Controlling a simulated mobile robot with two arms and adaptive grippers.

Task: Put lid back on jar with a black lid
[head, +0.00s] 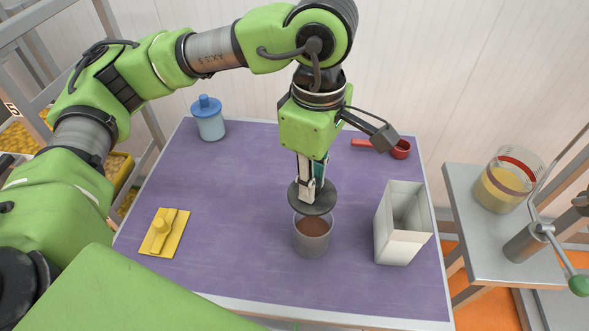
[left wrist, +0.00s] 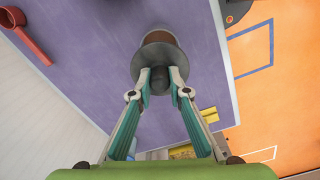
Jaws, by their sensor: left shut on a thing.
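A clear jar (head: 312,240) with brown contents stands upright on the purple table, right of its middle. My left gripper (head: 309,188) is above the jar, pointing down, and is shut on the knob of a round black lid (head: 320,201). The lid is over the back part of the jar's mouth, and brown contents show in front of it. I cannot tell whether the lid touches the rim. In the left wrist view the lid (left wrist: 160,56) sits between the fingertips (left wrist: 159,78), with the jar (left wrist: 158,36) partly hidden behind it. My right gripper is not in view.
On the purple table (head: 240,230), a white open box (head: 388,230) stands close right of the jar. A red scoop (head: 400,149) lies at the back right, a blue-lidded jar (head: 209,120) stands back left, and a yellow block (head: 164,233) lies front left. The table's left middle is clear.

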